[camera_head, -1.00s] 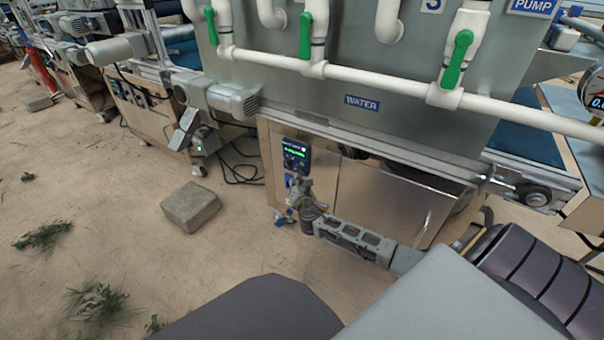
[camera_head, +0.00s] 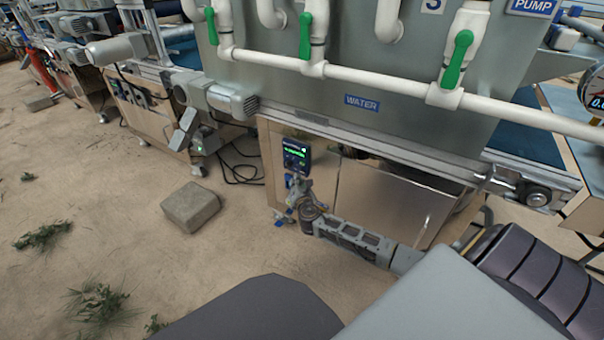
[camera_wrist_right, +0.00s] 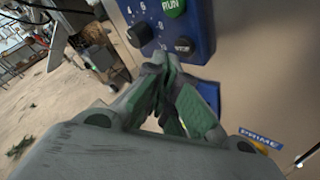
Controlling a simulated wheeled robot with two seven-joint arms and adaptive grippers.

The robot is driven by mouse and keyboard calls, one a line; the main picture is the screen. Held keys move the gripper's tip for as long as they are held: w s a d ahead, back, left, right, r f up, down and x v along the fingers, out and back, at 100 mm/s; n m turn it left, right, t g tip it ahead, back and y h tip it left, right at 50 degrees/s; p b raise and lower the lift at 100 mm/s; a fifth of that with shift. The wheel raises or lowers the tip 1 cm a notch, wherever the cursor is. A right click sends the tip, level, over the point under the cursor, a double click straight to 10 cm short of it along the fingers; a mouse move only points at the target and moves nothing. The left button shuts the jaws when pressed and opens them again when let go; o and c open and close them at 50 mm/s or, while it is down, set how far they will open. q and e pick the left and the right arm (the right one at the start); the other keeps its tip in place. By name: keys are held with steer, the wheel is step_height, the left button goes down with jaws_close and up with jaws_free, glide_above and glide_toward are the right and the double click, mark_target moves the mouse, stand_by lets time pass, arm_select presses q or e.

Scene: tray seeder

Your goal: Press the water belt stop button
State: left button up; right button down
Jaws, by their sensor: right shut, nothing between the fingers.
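The water belt control box shows in the right wrist view as a blue panel (camera_wrist_right: 204,20). On it are a green RUN button (camera_wrist_right: 174,6), a black knob (camera_wrist_right: 140,34) and a dark STOP button (camera_wrist_right: 184,46). In the head view, a dark panel with a lit green display (camera_head: 296,154) sits on the cabinet under the WATER sign. My right gripper (camera_wrist_right: 160,64) is shut and empty. Its tips are at the box's lower edge, just below and left of STOP; I cannot tell whether they touch. In the head view the right gripper (camera_head: 297,186) is just below the display. My left gripper is not in view.
A blue PRIME label (camera_wrist_right: 259,137) is right of the gripper. White pipes with green valve handles (camera_head: 305,36) run above the WATER sign (camera_head: 362,103). A concrete block (camera_head: 191,207) lies on the sandy floor, left of the cabinet (camera_head: 385,205). Floor around it is mostly clear.

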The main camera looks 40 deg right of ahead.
steer(key=shift+w+d, duration=0.3)
steer(key=shift+d, duration=0.45)
stand_by(1.4)
steer(key=shift+a, duration=0.1)
steer(key=shift+s+a+p, duration=0.35)
steer(key=shift+a, duration=0.3)
stand_by(0.4)
steer(key=shift+s+a+p, duration=0.2)
steer(key=shift+s+a, duration=0.1)
steer(key=shift+a, duration=0.45)
steer(key=shift+s+a+p, duration=0.25)
steer(key=shift+s+a, duration=0.1)
steer(key=shift+a, duration=0.45)
steer(key=shift+s+a+p, duration=0.2)
steer(key=shift+s+a, duration=0.1)
steer(key=shift+a, duration=0.45)
